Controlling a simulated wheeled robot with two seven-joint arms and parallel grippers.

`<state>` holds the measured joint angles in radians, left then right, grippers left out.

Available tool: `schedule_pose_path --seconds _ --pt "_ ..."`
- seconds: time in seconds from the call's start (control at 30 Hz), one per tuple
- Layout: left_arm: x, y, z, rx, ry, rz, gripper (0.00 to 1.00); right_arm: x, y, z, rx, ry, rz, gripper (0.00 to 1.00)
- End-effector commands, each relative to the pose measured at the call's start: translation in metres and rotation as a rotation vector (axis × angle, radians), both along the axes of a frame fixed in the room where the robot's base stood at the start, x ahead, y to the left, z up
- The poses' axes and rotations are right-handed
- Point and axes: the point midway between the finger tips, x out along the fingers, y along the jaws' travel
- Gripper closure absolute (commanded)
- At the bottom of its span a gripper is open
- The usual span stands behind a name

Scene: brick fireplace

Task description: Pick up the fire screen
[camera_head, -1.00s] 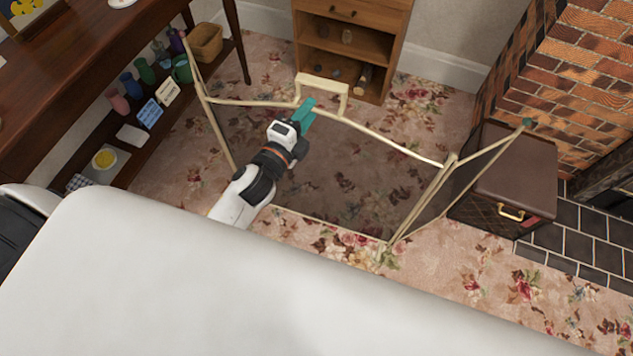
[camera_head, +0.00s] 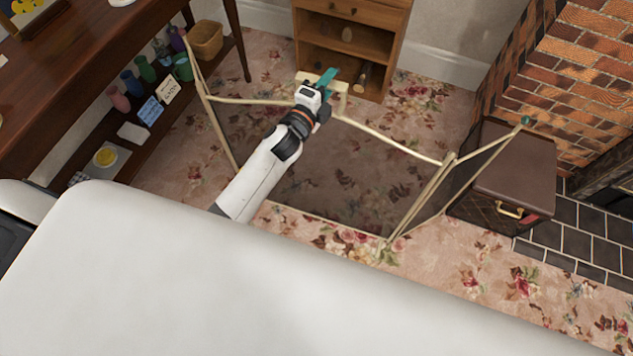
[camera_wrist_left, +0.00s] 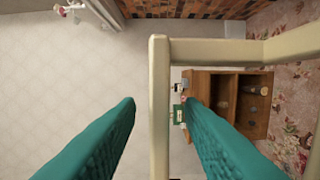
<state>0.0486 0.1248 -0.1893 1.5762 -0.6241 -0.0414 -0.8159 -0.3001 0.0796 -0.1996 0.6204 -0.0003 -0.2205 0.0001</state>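The fire screen (camera_head: 345,180) stands on the carpet. It has dark see-through mesh, a cream frame and folded side panels. Its cream top handle (camera_head: 345,98) is partly hidden by my left gripper (camera_head: 325,78), which reaches over it from the front. In the left wrist view the teal fingers of my left gripper (camera_wrist_left: 160,88) are open. A bar of the handle (camera_wrist_left: 159,135) lies across the view between them, with a gap visible on each side. I cannot tell how deep the bar sits between the fingers. My right gripper is not in view.
A wooden cabinet (camera_head: 352,40) stands behind the screen. A dark chest (camera_head: 515,165) sits by the right panel, in front of the brick fireplace (camera_head: 575,70). A wooden table (camera_head: 90,55) with a loaded lower shelf is on the left. Patterned carpet is clear at front right.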

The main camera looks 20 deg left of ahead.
Motion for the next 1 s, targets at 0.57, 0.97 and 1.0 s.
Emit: schedule_pose_path --seconds 0.57,0.97,1.0 --pt "-0.0006 0.0001 -0.0002 -0.001 0.000 0.000 1.00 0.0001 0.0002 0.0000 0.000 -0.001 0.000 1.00" --pt "-0.0007 0.0001 -0.0006 0.000 0.001 0.000 1.00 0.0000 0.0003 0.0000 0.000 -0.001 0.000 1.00" --pt "-0.0007 0.0001 -0.0006 0.000 0.001 0.000 1.00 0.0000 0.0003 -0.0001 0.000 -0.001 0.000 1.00"
